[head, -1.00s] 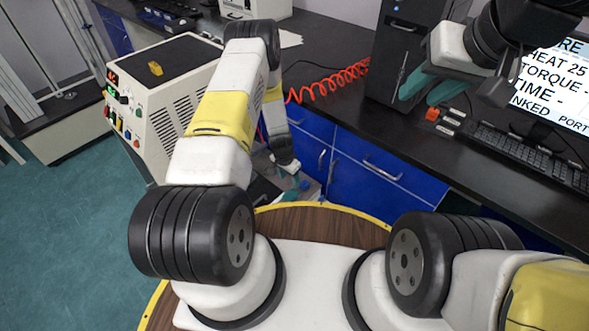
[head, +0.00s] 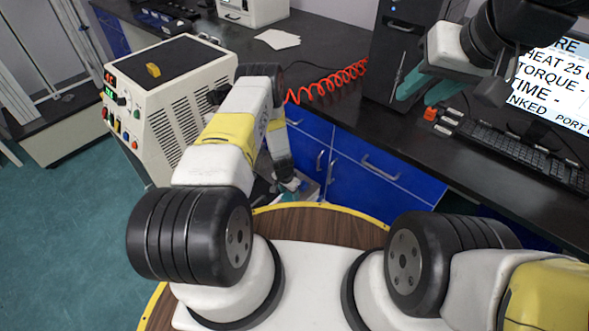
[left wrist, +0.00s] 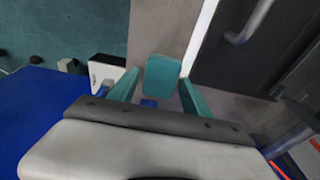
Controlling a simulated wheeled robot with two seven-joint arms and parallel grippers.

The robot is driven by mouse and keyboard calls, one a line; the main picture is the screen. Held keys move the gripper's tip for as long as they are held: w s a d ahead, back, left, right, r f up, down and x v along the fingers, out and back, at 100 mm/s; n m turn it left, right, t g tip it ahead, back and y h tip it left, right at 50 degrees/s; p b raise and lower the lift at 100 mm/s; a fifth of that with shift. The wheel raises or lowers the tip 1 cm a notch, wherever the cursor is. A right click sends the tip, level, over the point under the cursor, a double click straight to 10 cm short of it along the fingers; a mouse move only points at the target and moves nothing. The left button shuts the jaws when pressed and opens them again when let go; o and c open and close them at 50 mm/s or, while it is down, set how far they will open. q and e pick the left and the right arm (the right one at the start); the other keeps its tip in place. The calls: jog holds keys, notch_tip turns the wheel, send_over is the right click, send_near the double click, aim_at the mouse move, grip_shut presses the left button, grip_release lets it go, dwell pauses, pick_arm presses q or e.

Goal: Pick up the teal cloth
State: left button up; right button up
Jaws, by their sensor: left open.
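A flat teal piece (left wrist: 162,76), which looks like the teal cloth, lies on a grey surface in the left wrist view. My left gripper (left wrist: 159,82) is open, with one teal finger on each side of the piece. The picture does not show clearly whether the fingers touch it. In the head view my left gripper (head: 290,186) is low beside the blue cabinets, and the cloth cannot be told apart from its teal fingers there. My right gripper (head: 426,90) is open and empty above the black bench, near the computer tower.
A beige machine (head: 165,95) with a yellow block (head: 153,70) on top stands left of my left arm. Blue cabinets (head: 365,180) stand right of my left gripper. A red coiled hose (head: 325,83) and a keyboard (head: 520,150) lie on the bench.

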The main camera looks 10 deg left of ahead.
aim_at(289, 196)
pick_arm(q)
grip_shut()
jog(key=shift+r, duration=0.15)
jog(key=shift+w+r, duration=0.1)
jog(key=shift+r, duration=0.15)
notch_tip(289, 196, up, 3)
jog(key=shift+r, duration=0.1)
jog(key=s+d, duration=0.2)
jog(key=s, duration=0.5)
jog(key=s+d+r, duration=0.1)
jog(key=s+d, duration=0.2)
jog(key=s, duration=0.5)
jog(key=shift+d, duration=0.3)
jog(key=shift+s, duration=0.1)
